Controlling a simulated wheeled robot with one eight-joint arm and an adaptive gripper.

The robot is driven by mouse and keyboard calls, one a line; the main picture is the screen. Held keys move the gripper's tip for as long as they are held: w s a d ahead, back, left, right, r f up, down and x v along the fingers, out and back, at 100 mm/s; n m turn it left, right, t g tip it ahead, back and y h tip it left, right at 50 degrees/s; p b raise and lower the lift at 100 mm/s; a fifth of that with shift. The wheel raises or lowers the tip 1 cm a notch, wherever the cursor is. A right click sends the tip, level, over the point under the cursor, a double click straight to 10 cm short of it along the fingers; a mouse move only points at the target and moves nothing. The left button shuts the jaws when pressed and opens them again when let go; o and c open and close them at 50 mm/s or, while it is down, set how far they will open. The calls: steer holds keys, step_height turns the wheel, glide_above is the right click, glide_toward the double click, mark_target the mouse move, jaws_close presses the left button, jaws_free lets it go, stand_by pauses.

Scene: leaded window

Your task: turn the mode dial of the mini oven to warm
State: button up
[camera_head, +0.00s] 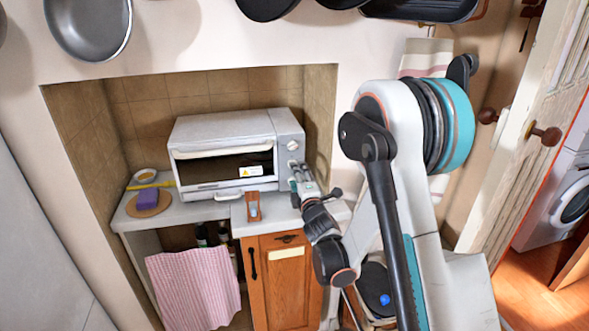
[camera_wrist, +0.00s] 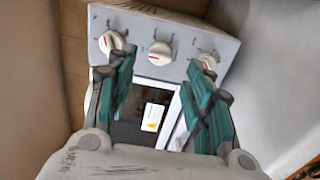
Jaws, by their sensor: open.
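The mini oven (camera_head: 225,150) stands in the tiled alcove, its door closed and its control panel on the right side. In the wrist view the panel (camera_wrist: 183,35) lies across the top, with three white dials bearing red pointer marks: a left dial (camera_wrist: 111,42), a middle dial (camera_wrist: 160,52) and a right dial (camera_wrist: 205,62). I cannot read which is the mode dial. My gripper (camera_wrist: 160,60) is open, its teal fingers spread to either side of the middle dial; contact is not visible. In the head view my gripper (camera_head: 294,168) is at the panel, hiding its lower part. The upper dial (camera_head: 293,145) shows there.
A purple sponge (camera_head: 147,198) on a round board and a small bowl (camera_head: 145,176) are left of the oven. A small wooden-framed item (camera_head: 253,206) stands on the counter in front. The alcove wall (camera_head: 320,120) is close right of the panel. Pans hang above.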

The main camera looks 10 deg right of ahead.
steer(key=shift+w+b, duration=0.4)
steer(key=shift+w, duration=2.3)
steer(key=c, duration=1)
